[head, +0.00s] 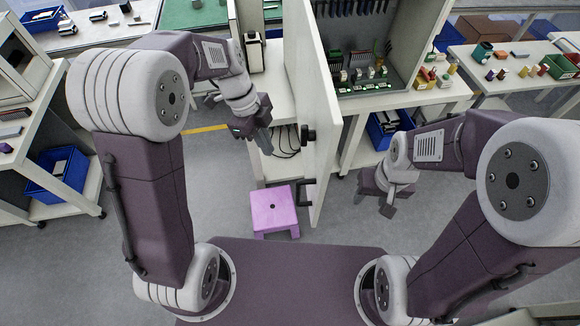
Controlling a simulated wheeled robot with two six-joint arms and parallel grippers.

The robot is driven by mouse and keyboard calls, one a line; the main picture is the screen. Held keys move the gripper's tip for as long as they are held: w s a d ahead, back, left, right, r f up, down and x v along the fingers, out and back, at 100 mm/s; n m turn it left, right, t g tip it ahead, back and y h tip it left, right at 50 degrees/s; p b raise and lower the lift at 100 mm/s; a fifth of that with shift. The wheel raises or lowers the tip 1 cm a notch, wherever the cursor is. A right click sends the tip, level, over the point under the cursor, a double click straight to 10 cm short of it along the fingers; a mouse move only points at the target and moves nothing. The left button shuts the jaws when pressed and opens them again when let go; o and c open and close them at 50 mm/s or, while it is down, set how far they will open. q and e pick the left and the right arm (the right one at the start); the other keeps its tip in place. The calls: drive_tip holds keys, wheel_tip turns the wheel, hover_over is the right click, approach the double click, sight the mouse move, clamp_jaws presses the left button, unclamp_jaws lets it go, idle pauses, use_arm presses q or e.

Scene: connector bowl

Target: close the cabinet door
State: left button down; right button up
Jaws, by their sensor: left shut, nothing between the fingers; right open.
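The off-white cabinet door (326,165) stands open in the middle of the head view, seen nearly edge-on and reaching toward me. My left gripper (263,143) is shut and empty, to the left of the door in front of the cabinet opening, apart from the door. My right gripper (373,203) is open and empty, to the right of the door.
A purple stool (273,211) stands on the floor just left of the door's lower end. A workbench (400,98) with connectors and a blue bin (386,128) is right of the door. Another bench with a blue bin (55,172) is at left.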

use_arm(q)
drive_tip(key=s+d+f+p, duration=0.2)
drive_tip(key=d+f+p, duration=0.2)
drive_tip(key=f, duration=0.6)
drive_tip(key=shift+d+f, duration=0.15)
drive_tip(key=shift+d, duration=1.05)
